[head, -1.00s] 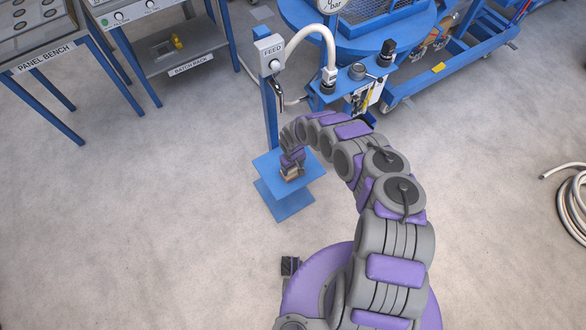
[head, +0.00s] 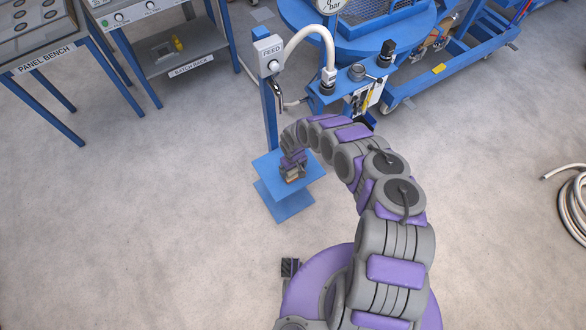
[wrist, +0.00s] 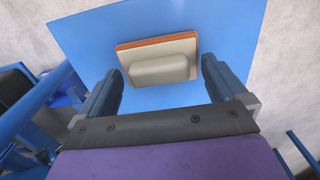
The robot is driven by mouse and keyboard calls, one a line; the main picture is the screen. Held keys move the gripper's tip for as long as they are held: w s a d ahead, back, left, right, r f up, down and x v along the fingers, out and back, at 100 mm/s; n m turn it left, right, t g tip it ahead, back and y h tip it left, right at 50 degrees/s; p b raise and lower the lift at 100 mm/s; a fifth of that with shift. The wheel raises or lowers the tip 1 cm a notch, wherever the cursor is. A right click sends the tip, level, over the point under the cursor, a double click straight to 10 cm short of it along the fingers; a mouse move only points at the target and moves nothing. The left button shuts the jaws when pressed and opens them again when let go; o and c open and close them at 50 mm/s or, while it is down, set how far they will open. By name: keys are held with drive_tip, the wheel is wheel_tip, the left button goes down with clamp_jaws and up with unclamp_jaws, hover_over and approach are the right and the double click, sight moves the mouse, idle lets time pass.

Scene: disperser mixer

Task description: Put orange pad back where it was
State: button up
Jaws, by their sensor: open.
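The orange pad (wrist: 122,46) is a flat orange slab with a beige backing and a raised beige grip block on top. It lies on a small blue stand plate (wrist: 85,35), also seen in the head view (head: 310,168). In the head view the pad (head: 293,181) shows only as a small sliver below my gripper (head: 292,172), which hides most of it. In the wrist view my gripper (wrist: 163,68) is open, with one finger on each side of the pad's near part. Gaps show between the fingers and the grip block.
A blue post with a FEED box (head: 268,54) and a curved white hose rises just behind the stand. A blue machine (head: 360,30) stands behind it. A panel bench (head: 45,60) and batch rack (head: 185,60) are at left, a hose coil (head: 575,205) at right.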

wheel_tip(320, 180, up, 12)
drive_tip(key=p, duration=0.4)
idle(0.5)
